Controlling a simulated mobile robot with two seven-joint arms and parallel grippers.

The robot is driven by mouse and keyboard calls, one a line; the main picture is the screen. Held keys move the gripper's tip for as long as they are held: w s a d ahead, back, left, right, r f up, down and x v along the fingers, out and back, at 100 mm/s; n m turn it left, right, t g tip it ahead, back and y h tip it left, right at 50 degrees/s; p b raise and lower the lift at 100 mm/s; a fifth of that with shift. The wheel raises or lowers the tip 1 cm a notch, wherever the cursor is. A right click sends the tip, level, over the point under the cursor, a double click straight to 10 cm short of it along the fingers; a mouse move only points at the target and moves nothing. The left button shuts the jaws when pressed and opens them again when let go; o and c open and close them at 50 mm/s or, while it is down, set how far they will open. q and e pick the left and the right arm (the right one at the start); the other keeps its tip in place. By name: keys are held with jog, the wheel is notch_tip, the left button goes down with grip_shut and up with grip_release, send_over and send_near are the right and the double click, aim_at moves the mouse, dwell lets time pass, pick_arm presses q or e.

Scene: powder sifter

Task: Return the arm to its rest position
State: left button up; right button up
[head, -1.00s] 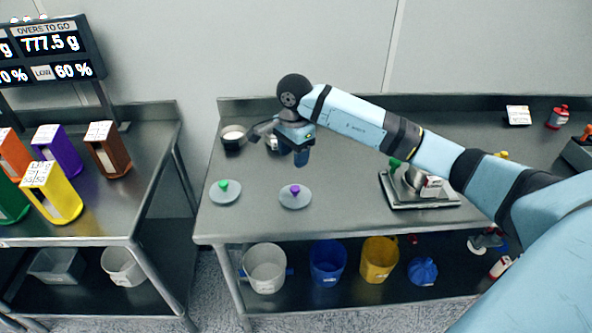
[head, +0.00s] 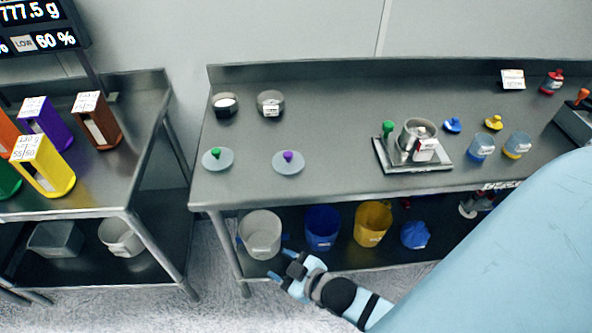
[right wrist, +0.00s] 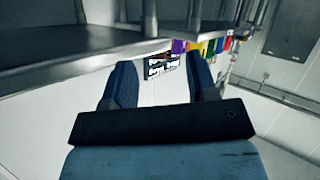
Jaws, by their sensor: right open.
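My right gripper (head: 285,270) is low in the head view, in front of the bench's lower shelf. Its fingers are apart and nothing is between them. In the right wrist view its two blue fingers (right wrist: 160,85) are also spread and empty, with the table undersides and a tilted room beyond. My right arm comes in from the lower right and hides the bench's front right part. My left gripper is not in view.
The steel bench (head: 340,185) carries two lids, a green-knobbed one (head: 218,160) and a purple-knobbed one (head: 288,163), two round containers, and a scale (head: 412,155). Buckets (head: 260,235) stand on the lower shelf near the gripper. A left table (head: 110,190) holds colored boxes. Floor between is free.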

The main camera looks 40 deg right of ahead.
jog(key=s+f+m, duration=0.1)
jog(key=s+f+m+g, duration=0.1)
jog(key=s, duration=0.1)
jog(key=s+f+m+g, duration=0.1)
jog(key=shift+s+d+f, duration=0.1)
jog(key=shift+s+f, duration=0.15)
jog(key=shift+s, duration=0.05)
jog(key=shift+r, duration=0.1)
